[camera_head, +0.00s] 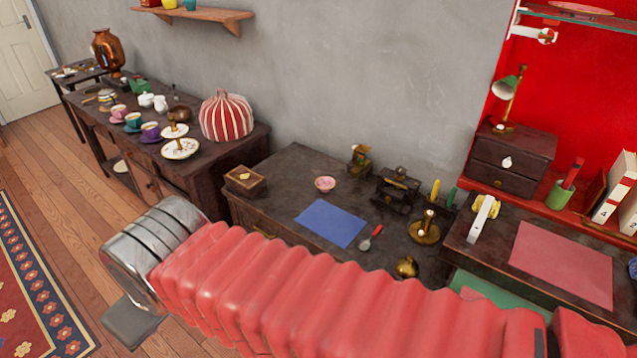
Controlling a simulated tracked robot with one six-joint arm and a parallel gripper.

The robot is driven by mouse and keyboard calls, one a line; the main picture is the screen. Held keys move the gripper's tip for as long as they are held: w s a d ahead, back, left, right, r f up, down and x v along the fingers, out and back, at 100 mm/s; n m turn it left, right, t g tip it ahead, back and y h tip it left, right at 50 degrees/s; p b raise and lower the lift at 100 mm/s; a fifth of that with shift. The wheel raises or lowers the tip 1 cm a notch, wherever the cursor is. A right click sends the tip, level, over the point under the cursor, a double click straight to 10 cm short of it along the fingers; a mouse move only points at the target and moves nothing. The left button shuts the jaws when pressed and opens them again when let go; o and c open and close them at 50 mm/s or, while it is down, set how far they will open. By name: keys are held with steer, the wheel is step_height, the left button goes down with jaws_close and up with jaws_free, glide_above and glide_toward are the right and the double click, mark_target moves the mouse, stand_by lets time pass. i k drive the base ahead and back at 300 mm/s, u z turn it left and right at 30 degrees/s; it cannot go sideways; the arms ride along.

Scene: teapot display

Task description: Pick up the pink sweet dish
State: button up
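The pink sweet dish (325,184) is a small round bowl. It stands upright on the dark wooden cabinet top (290,168) in the middle, behind a blue sheet. My arm, in a red ribbed sleeve, crosses the foreground and ends in a metal cuff at lower left. A flat grey part of my gripper (130,322) shows below the cuff, over the wooden floor. My gripper is apart from the dish, well to its left and nearer the camera. Its fingertips cannot be made out, so its opening is unclear.
A small wooden box (245,180) is left of the dish, and a blue sheet (330,222) lies in front. A brass candlestick (425,228) and red-handled tool (371,237) are to the right. A striped tea cosy (226,117) and cups stand on the left sideboard.

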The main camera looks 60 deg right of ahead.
mark_target(324, 184)
steer(key=z, duration=0.3)
steer(key=i, duration=0.65)
steer(key=z, duration=0.85)
steer(key=i, duration=0.5)
steer(key=z, duration=0.35)
